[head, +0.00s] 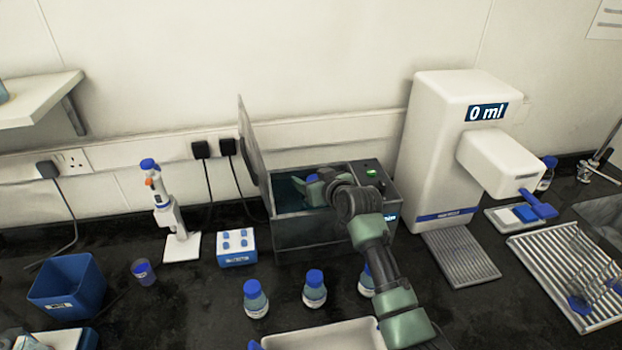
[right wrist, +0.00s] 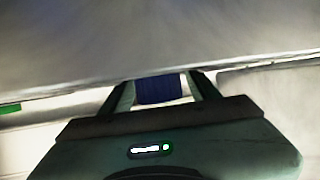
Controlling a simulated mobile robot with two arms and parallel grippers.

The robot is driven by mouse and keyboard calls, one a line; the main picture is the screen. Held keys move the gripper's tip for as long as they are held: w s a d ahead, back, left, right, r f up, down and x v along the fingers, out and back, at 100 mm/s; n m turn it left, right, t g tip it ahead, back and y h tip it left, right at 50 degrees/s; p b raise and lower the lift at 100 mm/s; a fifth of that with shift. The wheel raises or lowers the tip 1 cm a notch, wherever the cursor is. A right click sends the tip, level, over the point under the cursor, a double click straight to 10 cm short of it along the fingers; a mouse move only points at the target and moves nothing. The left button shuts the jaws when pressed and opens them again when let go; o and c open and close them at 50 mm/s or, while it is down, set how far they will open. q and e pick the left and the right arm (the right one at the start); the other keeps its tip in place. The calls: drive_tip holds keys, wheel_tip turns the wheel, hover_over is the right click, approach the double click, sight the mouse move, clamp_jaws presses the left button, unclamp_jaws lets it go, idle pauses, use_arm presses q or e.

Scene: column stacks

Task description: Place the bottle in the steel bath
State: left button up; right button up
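The steel bath (head: 300,236) is an open grey box at the back middle, its lid (head: 252,150) raised on the left. My right gripper (head: 318,184) reaches over its front right into the opening. In the right wrist view, a dark blue bottle cap (right wrist: 160,90) sits between the fingers, which look closed around it. In the head view, the bottle (head: 313,178) shows as a bit of blue at the gripper, inside the bath's opening. The bottle's body is hidden, so I cannot tell whether it touches the bath floor. My left gripper is not in view.
Several blue-capped bottles (head: 255,300) stand in front of the bath, beside a white tray (head: 325,336). A white dispenser (head: 430,150) stands right of the bath. A small blue-and-white box (head: 236,258), a pipette stand (head: 182,246) and a blue bin (head: 68,290) are left.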

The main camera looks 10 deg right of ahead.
drive_tip(key=shift+s+r, duration=0.1)
drive_tip(key=b+v, duration=0.2)
drive_tip(key=v, duration=0.9)
drive_tip(key=shift+s+d+r, duration=0.1)
drive_tip(key=shift+s, duration=0.25)
